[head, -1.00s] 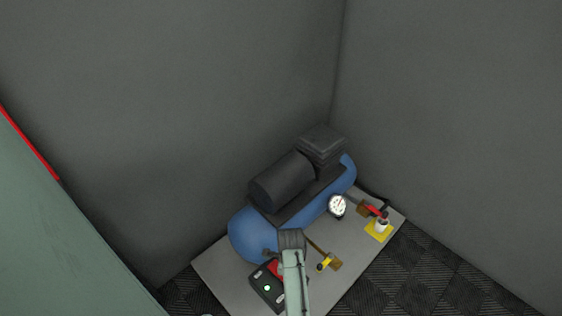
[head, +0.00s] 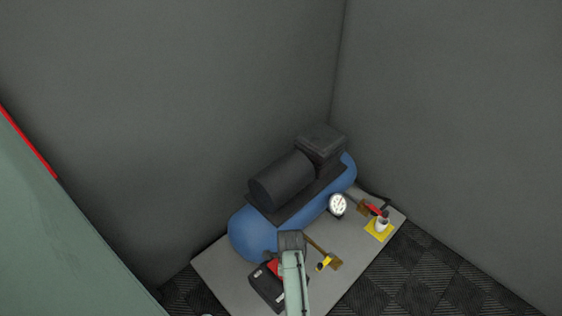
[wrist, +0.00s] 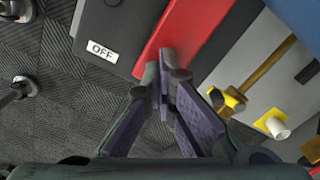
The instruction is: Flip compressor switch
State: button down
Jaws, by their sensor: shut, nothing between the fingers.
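The compressor (head: 247,233) is a blue tank with a black motor on top, in the corner of the room. In front of it is a dark switch box (head: 264,291) with a red switch (head: 273,267), partly hidden by my arm. In the wrist view the box (wrist: 125,22) carries a white OFF label (wrist: 102,50) beside the red switch (wrist: 192,32). My gripper (wrist: 170,76) is shut and empty, its fingertips over or at the near end of the red switch; contact cannot be told. No green light shows on the box.
A round gauge (head: 338,205), a yellow-handled valve (head: 324,263) and a red-handled valve (head: 373,209) are right of my arm. A white cylinder stands on a yellow pad (head: 378,235). Grey walls close in behind; patterned dark floor (head: 440,275) is clear at right.

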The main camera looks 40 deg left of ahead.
notch_tip(320, 180, up, 7)
jog(key=p, duration=0.7)
dwell(0.6)
